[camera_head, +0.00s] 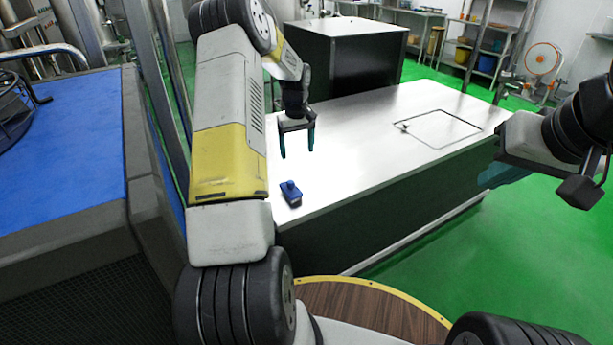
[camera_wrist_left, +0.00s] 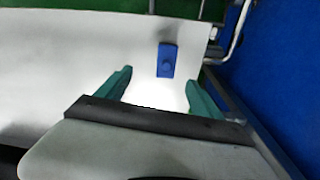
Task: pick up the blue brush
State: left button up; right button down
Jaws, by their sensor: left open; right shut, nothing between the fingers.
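The blue brush (camera_head: 290,193) lies on the steel counter (camera_head: 350,145), close to its near left edge in the head view. It has a rectangular body with a rounded knob on top. My left gripper (camera_head: 297,152) is open and empty above the counter, farther back than the brush. In the left wrist view the brush (camera_wrist_left: 167,60) shows beyond the open fingers (camera_wrist_left: 163,88), between their lines and apart from both. My right gripper (camera_head: 490,178) is at the right side of the head view, off the counter and far from the brush; its fingers are partly seen and hold nothing.
A blue conveyor belt (camera_head: 75,130) with a dark frame runs along the left. A dark cabinet (camera_head: 340,55) stands behind the counter. An outlined square panel with a small knob (camera_head: 404,128) is on the counter's right part. The counter around the brush is clear.

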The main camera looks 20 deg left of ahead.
pick_arm(q)
jog(key=n, duration=0.2)
send_over(291, 181)
jog(key=shift+g, duration=0.4)
notch_tip(291, 181, down, 10)
jog(key=shift+d+r, duration=0.1)
notch_tip(291, 181, down, 8)
jog(key=shift+c, duration=0.5)
jog(key=c, duration=1.6)
jog(key=shift+o, duration=0.2)
jog(key=shift+r, duration=0.6)
jog(key=r, duration=0.2)
jog(key=shift+a+r, duration=0.2)
jog(key=shift+r, duration=0.1)
jog(key=s+d, duration=0.3)
jog(key=s, duration=0.4)
jog(key=s+d+r, duration=0.1)
jog(key=s+d, duration=0.3)
jog(key=s, duration=0.3)
jog(key=shift+s+r, duration=0.15)
jog(key=shift+s, duration=0.15)
